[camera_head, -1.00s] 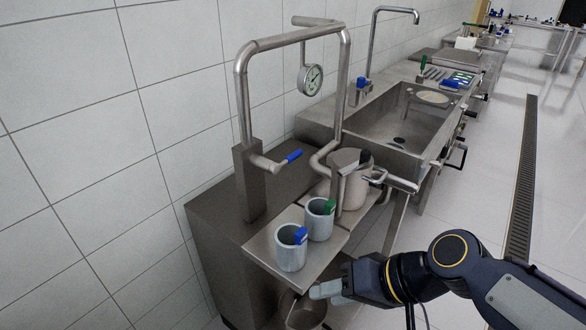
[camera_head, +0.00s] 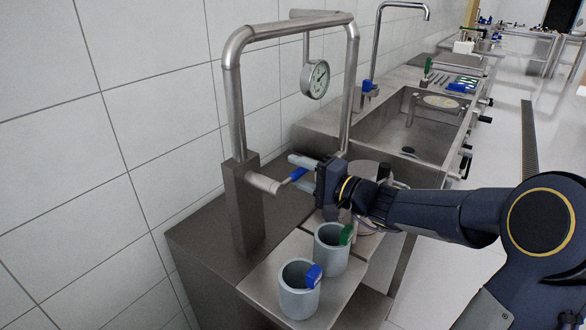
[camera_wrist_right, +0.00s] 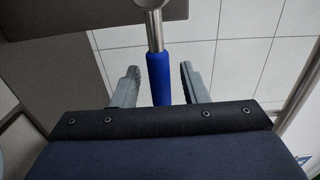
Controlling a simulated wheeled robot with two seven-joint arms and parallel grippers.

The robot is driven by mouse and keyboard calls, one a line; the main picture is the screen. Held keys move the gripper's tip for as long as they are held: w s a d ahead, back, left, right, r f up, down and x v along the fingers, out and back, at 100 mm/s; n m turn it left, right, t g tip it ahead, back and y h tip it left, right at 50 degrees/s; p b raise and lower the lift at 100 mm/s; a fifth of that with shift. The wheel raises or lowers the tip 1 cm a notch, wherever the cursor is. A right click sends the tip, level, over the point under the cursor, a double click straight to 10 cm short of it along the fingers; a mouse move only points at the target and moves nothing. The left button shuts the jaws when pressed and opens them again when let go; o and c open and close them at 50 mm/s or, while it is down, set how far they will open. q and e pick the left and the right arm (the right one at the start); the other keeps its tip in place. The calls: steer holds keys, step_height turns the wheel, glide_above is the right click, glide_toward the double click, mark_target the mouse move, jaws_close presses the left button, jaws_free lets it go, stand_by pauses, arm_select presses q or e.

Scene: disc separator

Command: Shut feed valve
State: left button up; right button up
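The feed valve has a blue-sleeved lever (camera_head: 296,175) on a short steel pipe stub at the grey post, below the arched pipe (camera_head: 290,28). In the right wrist view the blue lever (camera_wrist_right: 159,78) stands between the two grey fingers, with a gap on each side. My right gripper (camera_head: 298,170) is open around the lever's end, coming from the right. In the right wrist view the right gripper (camera_wrist_right: 158,84) shows both fingers apart. My left gripper is not in view.
Two grey cups, one with a blue tag (camera_head: 299,290) and one with a green tag (camera_head: 331,250), stand on the steel shelf below my right arm. A round pressure gauge (camera_head: 315,80) hangs behind. A sink (camera_head: 425,125) lies beyond.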

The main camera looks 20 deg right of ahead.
steer(key=shift+x, duration=0.95)
jaws_close()
